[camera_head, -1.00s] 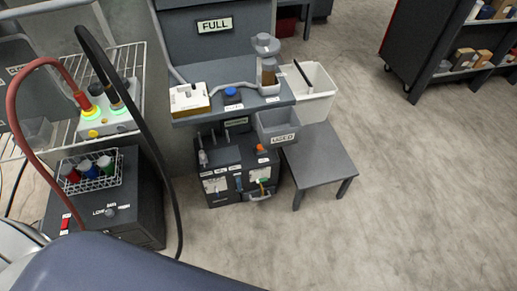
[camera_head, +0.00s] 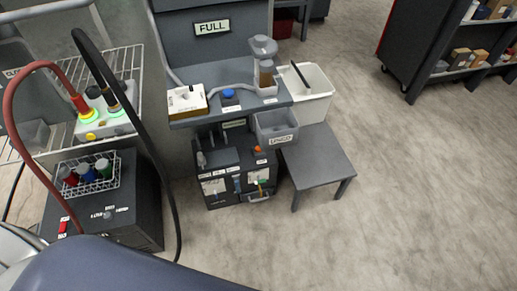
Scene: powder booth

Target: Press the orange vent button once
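The orange button (camera_head: 258,149) is a small orange cap on the top right of the dark machine box (camera_head: 225,177), which stands on the floor under the grey bench. It sits just below the grey "USED" bin (camera_head: 277,129), which hangs at the bench's front right. The box's front has white label panels, a blue part and a green part. Neither of my grippers is in view, and nothing covers the button from this angle.
A low dark table (camera_head: 318,163) stands right of the box, with a white bin (camera_head: 309,93) behind it. At left, a dark unit (camera_head: 128,222) carries a basket of coloured bottles, and red and black hoses arch over it. The floor (camera_head: 400,200) at right is clear.

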